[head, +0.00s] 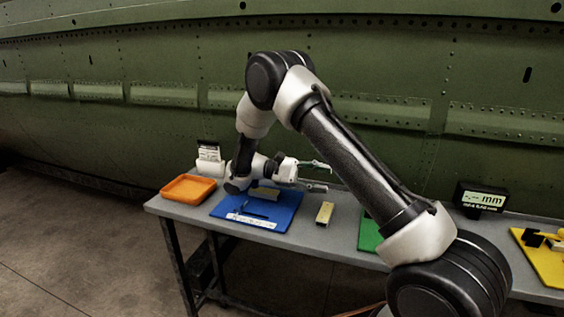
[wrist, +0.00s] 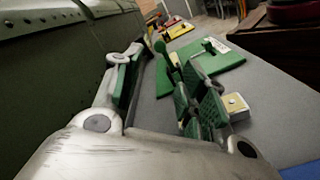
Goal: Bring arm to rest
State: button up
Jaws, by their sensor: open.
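My arm reaches from the lower right of the head view, bends at the top and comes down over the left part of the bench. My gripper (head: 322,176) points right, a little above the bench, near the fuselage side. Its jaws are apart with nothing between them. The gripper (wrist: 158,82) also shows in the wrist view, with its two green-padded fingers spread and the grey bench top visible between them.
The grey bench (head: 290,248) carries an orange tray (head: 188,190), a blue mat (head: 285,216) with small items, a yellowish block (head: 325,213), a green mat (head: 369,236), a mm display (head: 481,198) and a yellow mat (head: 550,266). The green riveted fuselage (head: 150,60) stands close behind.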

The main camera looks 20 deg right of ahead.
jog(key=s+d+r+m+t+y, duration=0.1)
jog(key=s+d+r+t+y, duration=0.1)
jog(key=s+d+r+y, duration=0.25)
jog(key=s+d+r+t+y, duration=0.1)
jog(key=s+d+r+y, duration=0.1)
jog(key=s+r+y, duration=0.35)
jog(key=s+r+t+y, duration=0.2)
jog(key=s+t, duration=0.3)
jog(key=s, duration=0.2)
jog(key=s+r+m+t+y, duration=0.1)
jog(key=s+r+t+y, duration=0.1)
jog(key=s+t, duration=0.4)
jog(key=shift+s+a+r+y, duration=0.2)
jog(key=shift+s+r+y, duration=0.3)
jog(key=shift+s, duration=0.55)
